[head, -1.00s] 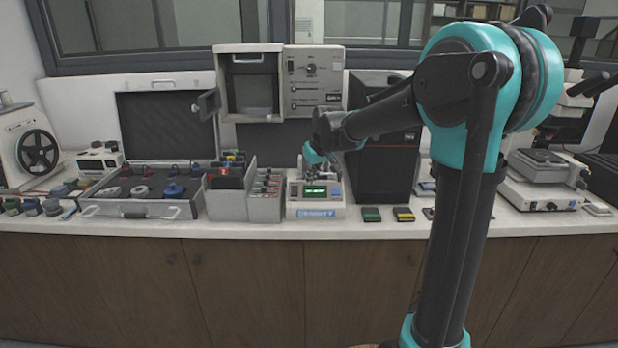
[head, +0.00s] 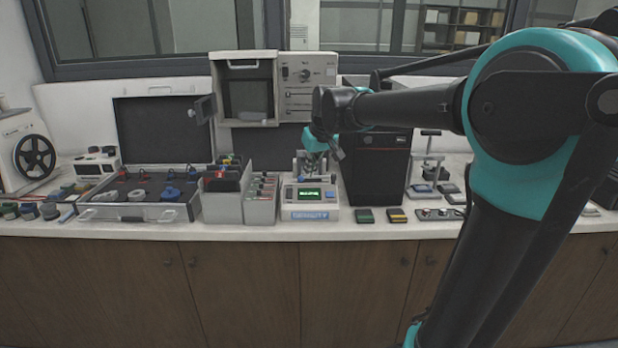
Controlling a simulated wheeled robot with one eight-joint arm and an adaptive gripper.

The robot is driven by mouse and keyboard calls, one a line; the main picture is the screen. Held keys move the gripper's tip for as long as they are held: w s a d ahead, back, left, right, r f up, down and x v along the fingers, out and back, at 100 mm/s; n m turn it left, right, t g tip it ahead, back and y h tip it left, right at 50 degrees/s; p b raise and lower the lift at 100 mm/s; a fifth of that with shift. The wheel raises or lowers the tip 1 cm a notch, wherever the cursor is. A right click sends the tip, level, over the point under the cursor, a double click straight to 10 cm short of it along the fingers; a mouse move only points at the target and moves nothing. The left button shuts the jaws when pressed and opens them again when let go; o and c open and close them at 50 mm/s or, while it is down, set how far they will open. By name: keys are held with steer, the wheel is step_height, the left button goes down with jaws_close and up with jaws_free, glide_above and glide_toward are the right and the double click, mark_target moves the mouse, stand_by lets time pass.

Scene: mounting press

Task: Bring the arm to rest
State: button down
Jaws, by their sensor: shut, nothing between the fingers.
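My arm reaches in from the right, its upper links large and close to the camera. My gripper (head: 316,166) hangs at the arm's far end, pointing down, small in the head view. It is shut and holds nothing. It is in front of or just above the back part of the small white device with a green display (head: 309,194). I cannot tell whether the fingertips touch that device.
A black box-shaped machine (head: 376,172) stands right of my gripper. A grey-white cabinet (head: 297,87) with an open door is behind. Grey bins (head: 261,207) and an open case (head: 137,213) are left. Small flat boxes (head: 365,216) lie at the counter's front.

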steer(key=s+d+f+m+h, duration=0.1)
steer(key=s+d+f+m, duration=0.1)
steer(key=s+d+f, duration=0.6)
steer(key=s+d+f+m+h, duration=0.1)
steer(key=s+d+f+m, duration=0.2)
steer(key=s+d+f, duration=0.6)
steer(key=s+f, duration=0.7)
steer(key=s, duration=0.1)
steer(key=shift+s+d+f+g, duration=0.15)
steer(key=shift+d+f+g, duration=0.05)
steer(key=shift+d+g, duration=0.1)
